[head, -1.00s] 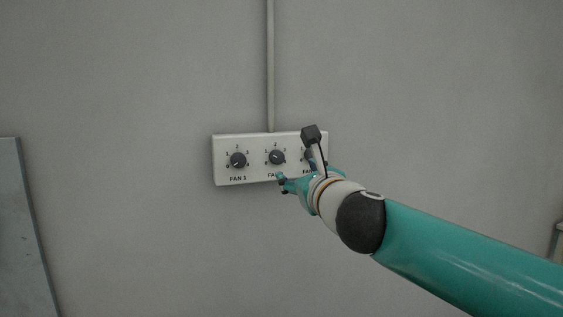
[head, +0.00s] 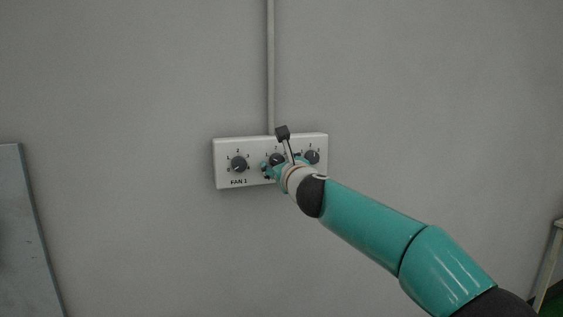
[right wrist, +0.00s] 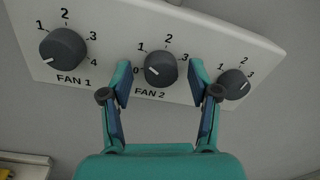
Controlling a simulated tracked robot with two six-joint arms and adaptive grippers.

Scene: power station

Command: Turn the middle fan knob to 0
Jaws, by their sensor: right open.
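The white fan panel (head: 226,178) is on the wall. Its middle knob, FAN 2 (right wrist: 161,69), is dark and round. Its white mark lies on the left of its face, toward the 0 side; the exact setting is hard to tell. In the head view the middle knob (head: 277,159) is partly covered by my right gripper (head: 273,168). In the right wrist view my right gripper (right wrist: 160,82) is open, with one finger on each side of the middle knob and gaps on both sides. I cannot tell how deep the fingers reach. My left gripper is out of view.
The FAN 1 knob (right wrist: 62,48) is left of the fingers. The right-hand knob (right wrist: 234,84) is close beside the right finger. A conduit (head: 270,70) runs up from the panel. The wall around is clear. A grey panel (head: 25,240) stands far left.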

